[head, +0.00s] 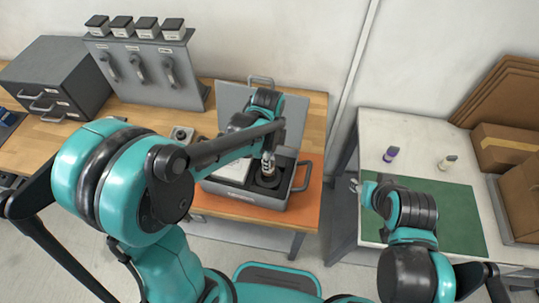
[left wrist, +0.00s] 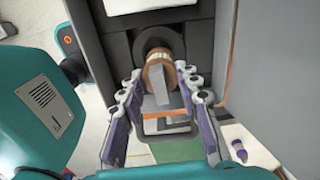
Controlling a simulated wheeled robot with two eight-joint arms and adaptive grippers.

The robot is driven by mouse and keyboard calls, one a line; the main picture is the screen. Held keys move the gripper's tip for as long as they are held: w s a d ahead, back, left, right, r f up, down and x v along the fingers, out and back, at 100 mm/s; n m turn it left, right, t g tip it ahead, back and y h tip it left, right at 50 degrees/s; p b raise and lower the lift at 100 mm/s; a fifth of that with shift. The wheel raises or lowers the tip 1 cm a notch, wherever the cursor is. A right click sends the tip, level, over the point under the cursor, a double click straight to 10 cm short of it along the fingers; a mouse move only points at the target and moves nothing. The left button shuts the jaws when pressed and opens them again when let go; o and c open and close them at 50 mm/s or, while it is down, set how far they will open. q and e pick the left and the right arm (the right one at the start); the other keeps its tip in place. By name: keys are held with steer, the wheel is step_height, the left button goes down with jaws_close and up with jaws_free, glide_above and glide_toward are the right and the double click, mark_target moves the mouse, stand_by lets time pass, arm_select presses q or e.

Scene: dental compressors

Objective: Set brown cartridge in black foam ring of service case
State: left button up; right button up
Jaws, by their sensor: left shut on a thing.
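The brown cartridge (left wrist: 158,78) is between the fingers of my left gripper (left wrist: 162,92) in the left wrist view. The gripper is shut on it. In the head view my left gripper (head: 268,160) points down over the open grey service case (head: 240,198). The black foam ring (left wrist: 152,36) is at the far end of the cartridge, and it also shows in the head view (head: 267,181). The cartridge lines up roughly with the ring; I cannot tell how deep it sits. My right gripper (head: 356,185) is by the left edge of the white table, its jaws too small to judge.
The case stands on an orange mat (head: 308,198) on the wooden bench, its lid (head: 232,97) raised behind. A purple-capped bottle (head: 390,154) and a pale one (head: 447,162) stand on the white table. A grey rack (head: 150,75) and a drawer cabinet (head: 55,75) stand left.

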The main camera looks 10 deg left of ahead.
arm_select(q)
steer(key=shift+s+f+b, duration=0.15)
steer(key=shift+f+b, duration=0.3)
steer(key=shift+f, duration=0.15)
steer(key=shift+f+b, duration=1.55)
steer(key=shift+f, duration=0.5)
steer(key=shift+f+b, duration=0.6)
steer(key=shift+f, duration=0.05)
steer(key=o, duration=0.9)
steer(key=shift+r, duration=0.1)
step_height(320, 180, up, 11)
steer(key=p, duration=0.8)
steer(key=shift+p, duration=0.3)
